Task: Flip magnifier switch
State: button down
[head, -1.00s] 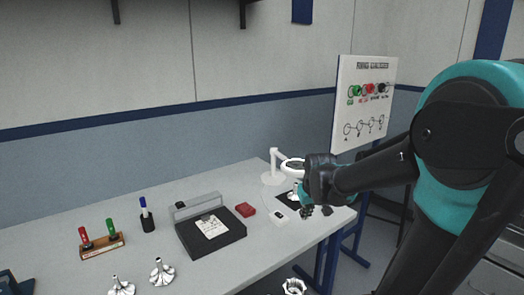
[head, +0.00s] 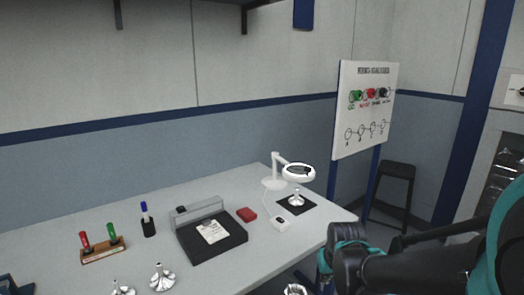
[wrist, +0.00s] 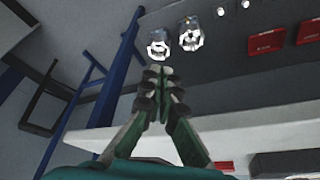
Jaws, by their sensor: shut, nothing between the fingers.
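The white magnifier (head: 298,172) stands at the far right end of the table, its ring head over a silver part on a black mat (head: 308,207). A small white switch box (head: 279,223) with a dark spot on top lies on the table in front of it, joined by a thin cord. My gripper (wrist: 156,74) is shut and empty, its fingertips together in the wrist view. In the head view my gripper (head: 325,268) is beyond the table's right front edge, apart from the switch and magnifier. The magnifier and switch do not show clearly in the wrist view.
Silver flared parts (head: 162,278) are near the front.

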jog(key=n+g, duration=0.2)
jog(key=n, duration=1)
send_near(279, 218)
jog(key=s+d+f, duration=0.1)
jog(key=s+d, duration=0.1)
jog(key=s+d+f, duration=0.1)
jog(key=s+d, duration=0.2)
jog(key=s+d+f, duration=0.2)
jog(key=shift+s+d+f, duration=0.1)
jog(key=shift+s+d, duration=0.25)
jog(key=shift+d, duration=0.05)
jog(key=w+a+r+n+g, duration=0.2)
jog(key=w+a+r+n, duration=0.5)
jog(key=w+r+n, duration=0.2)
notch_tip(279, 218, up, 3)
jog(key=n, duration=0.4)
jog(key=shift+w+a+f, duration=0.2)
jog(key=shift+w+a, duration=0.15)
jog(key=shift+a, duration=0.05)
jog(key=shift+f, duration=0.1)
notch_tip(279, 218, down, 14)
jog(key=shift+r, duration=0.1)
